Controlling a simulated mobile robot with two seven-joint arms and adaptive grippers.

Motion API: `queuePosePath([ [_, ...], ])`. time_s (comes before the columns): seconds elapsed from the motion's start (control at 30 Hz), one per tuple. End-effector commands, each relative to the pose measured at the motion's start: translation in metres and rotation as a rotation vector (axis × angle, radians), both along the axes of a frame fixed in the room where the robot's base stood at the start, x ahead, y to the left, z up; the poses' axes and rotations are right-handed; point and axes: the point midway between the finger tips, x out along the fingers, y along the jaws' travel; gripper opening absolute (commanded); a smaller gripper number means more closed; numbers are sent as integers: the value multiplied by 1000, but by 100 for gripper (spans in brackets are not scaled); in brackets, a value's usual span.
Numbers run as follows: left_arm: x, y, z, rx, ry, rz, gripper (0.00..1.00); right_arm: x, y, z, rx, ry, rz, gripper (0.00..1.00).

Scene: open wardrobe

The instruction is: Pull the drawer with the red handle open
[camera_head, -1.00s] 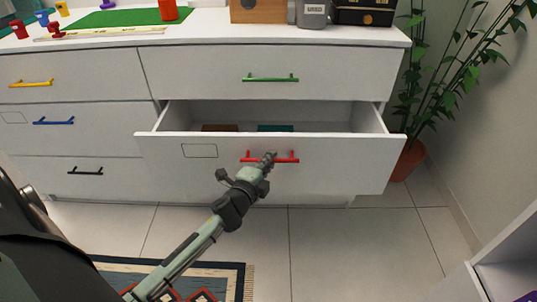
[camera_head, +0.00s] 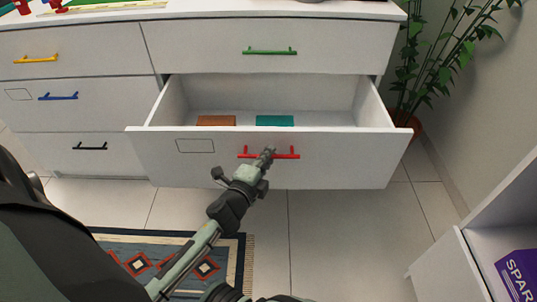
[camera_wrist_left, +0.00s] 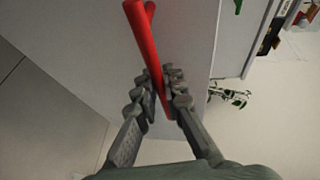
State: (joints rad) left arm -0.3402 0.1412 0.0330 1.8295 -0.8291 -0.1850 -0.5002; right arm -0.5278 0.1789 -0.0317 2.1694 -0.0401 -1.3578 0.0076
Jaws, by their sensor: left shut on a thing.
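The drawer with the red handle (camera_head: 285,155) is pulled well out of the white dresser. Its front panel (camera_head: 345,160) stands forward, and the inside shows a brown block (camera_head: 216,120) and a teal block (camera_head: 275,120) on its floor. My left gripper (camera_head: 266,152) is at the middle of the red handle. In the left wrist view the red handle (camera_wrist_left: 143,45) passes between the two fingers of my left gripper (camera_wrist_left: 160,95), which are shut on it. My right gripper is not in view.
The drawers with the green handle (camera_head: 270,51), yellow handle (camera_head: 35,59), blue handle (camera_head: 58,97) and black handle (camera_head: 90,147) are shut. A potted plant (camera_head: 455,60) stands at the right. A patterned rug (camera_head: 222,270) lies on the floor. A white shelf (camera_head: 455,265) is at lower right.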

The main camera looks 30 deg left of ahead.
Motion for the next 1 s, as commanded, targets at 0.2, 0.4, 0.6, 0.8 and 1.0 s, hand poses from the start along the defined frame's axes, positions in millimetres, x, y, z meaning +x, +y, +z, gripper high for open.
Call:
queuePosePath([
  [0.2, 0, 0, 0, 1, 0, 1, 19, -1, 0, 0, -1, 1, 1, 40],
  [0.4, 0, 0, 0, 0, 0, 0, 19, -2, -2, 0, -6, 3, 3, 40],
  [0.6, -12, -2, 1, 0, 1, -1, 19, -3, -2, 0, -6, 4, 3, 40],
  [0.8, -51, -7, 8, -1, 3, 2, 19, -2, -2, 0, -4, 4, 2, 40],
  [1.0, -91, -13, 16, -2, 3, 3, 19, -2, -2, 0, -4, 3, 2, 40],
])
